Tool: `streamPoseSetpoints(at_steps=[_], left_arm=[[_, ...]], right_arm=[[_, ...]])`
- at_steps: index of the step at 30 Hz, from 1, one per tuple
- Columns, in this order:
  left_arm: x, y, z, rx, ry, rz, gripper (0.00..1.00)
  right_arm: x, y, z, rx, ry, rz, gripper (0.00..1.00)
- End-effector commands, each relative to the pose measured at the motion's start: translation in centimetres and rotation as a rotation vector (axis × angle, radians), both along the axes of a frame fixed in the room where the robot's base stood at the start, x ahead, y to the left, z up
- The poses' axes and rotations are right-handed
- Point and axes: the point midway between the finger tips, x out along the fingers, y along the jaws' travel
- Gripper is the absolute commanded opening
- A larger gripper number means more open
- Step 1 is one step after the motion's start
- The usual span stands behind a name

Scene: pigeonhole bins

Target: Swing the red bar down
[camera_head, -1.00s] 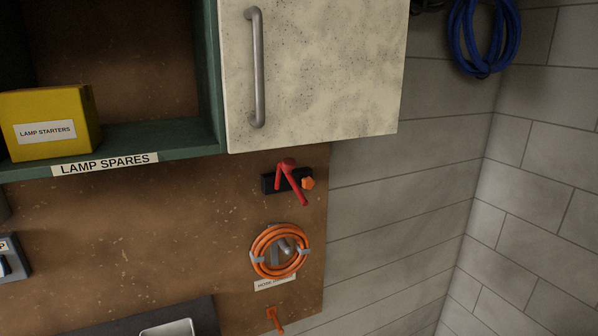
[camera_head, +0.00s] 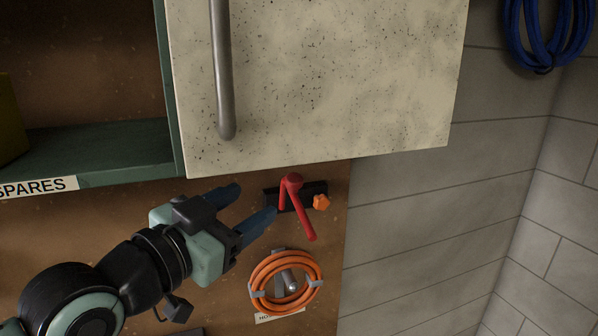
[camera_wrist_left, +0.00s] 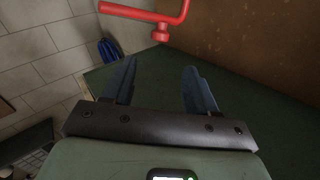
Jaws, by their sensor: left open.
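The red bar (camera_head: 303,218) is mounted on a dark bracket (camera_head: 314,189) on the brown board, under the speckled cabinet door. It slopes down to the right from a red pivot, beside an orange knob (camera_head: 321,202). My left gripper (camera_head: 254,204) is open and empty, just left of the bar, its blue fingers pointing toward it. In the left wrist view the red bar (camera_wrist_left: 140,13) shows at the top, beyond the open fingers (camera_wrist_left: 160,85) and apart from them. My right gripper is not in view.
A coiled orange hose (camera_head: 258,277) hangs just below the bar. The speckled cabinet door (camera_head: 330,80) with a long metal handle (camera_head: 222,70) is above. A green shelf (camera_head: 95,150) is at left. Blue coils (camera_head: 515,40) hang on the grey block wall at right.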

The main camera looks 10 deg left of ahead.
Motion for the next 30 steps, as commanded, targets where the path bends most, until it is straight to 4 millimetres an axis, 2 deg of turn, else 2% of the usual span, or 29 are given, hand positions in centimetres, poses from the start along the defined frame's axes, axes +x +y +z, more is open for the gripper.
streamPoseSetpoints(at_steps=[12, 18, 24, 30], left_arm=[[7.9, -2.6, 0.0, 0.001, 0.005, 0.0, 0.57], [10.9, -3.6, 0.1, 0.0, 0.003, 0.001, 0.57], [12.2, -4.0, 0.0, 0.0, 0.003, 0.002, 0.57], [12.3, -4.0, -0.1, 0.0, 0.003, 0.002, 0.57]], right_arm=[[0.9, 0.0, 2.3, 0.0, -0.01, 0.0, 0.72], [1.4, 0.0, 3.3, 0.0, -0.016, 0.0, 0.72], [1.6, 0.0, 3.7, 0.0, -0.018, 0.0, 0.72], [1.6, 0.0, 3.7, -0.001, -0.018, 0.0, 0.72]])
